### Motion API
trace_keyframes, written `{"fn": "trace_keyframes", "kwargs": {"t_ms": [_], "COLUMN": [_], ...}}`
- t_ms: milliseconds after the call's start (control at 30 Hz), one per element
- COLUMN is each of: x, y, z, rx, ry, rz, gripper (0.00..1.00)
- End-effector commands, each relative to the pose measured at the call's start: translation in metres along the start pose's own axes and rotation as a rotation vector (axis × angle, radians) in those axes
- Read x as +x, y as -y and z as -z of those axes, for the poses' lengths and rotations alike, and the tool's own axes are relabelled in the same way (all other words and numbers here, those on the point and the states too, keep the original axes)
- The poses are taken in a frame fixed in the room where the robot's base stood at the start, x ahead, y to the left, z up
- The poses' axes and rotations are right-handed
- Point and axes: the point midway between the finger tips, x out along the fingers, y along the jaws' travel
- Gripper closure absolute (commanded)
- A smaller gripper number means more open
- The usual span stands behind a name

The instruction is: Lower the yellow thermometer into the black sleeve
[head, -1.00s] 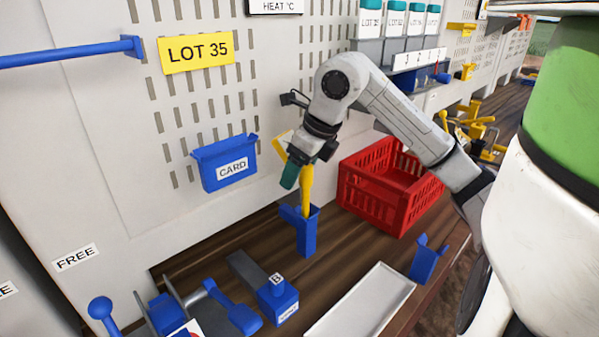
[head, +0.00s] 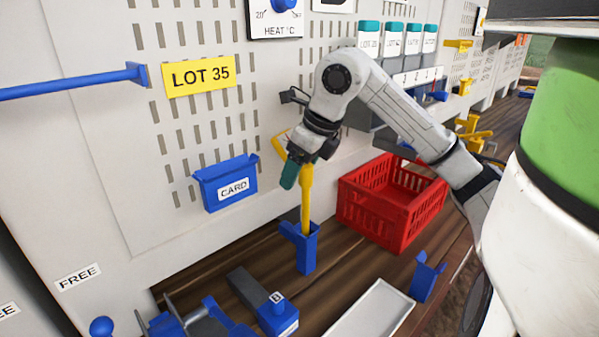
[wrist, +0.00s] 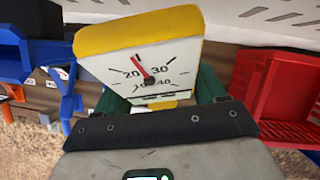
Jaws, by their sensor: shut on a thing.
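The yellow thermometer (head: 306,200) is upright in my gripper (head: 298,170), near the pegboard wall. My gripper has teal fingers and is shut on it. The stem's lower end is at the open top of a blue holder (head: 305,254); its tip is hidden, so I cannot tell how deep it sits. In the wrist view, the thermometer's dial (wrist: 142,65) has a yellow rim, a white face with numbers and a red needle. The green fingers show on both sides behind it. I see no sleeve that is clearly black; the holder around the stem is blue.
A red crate (head: 385,222) stands right of the blue holder. A white tray (head: 372,312) and a small blue stand (head: 426,277) are in front. A blue card box (head: 226,183) hangs on the wall at left. A blue block marked B (head: 278,315) sits at front left.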

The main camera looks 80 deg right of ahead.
Motion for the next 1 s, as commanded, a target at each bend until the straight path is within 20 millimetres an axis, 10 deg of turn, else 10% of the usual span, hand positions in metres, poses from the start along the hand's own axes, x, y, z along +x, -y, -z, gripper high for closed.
{"fn": "trace_keyframes", "kwargs": {"t_ms": [1000], "x": [-0.044], "y": [0.000], "z": [-0.018], "rx": [0.000], "ry": [0.001], "rz": [0.001], "gripper": [0.68]}}
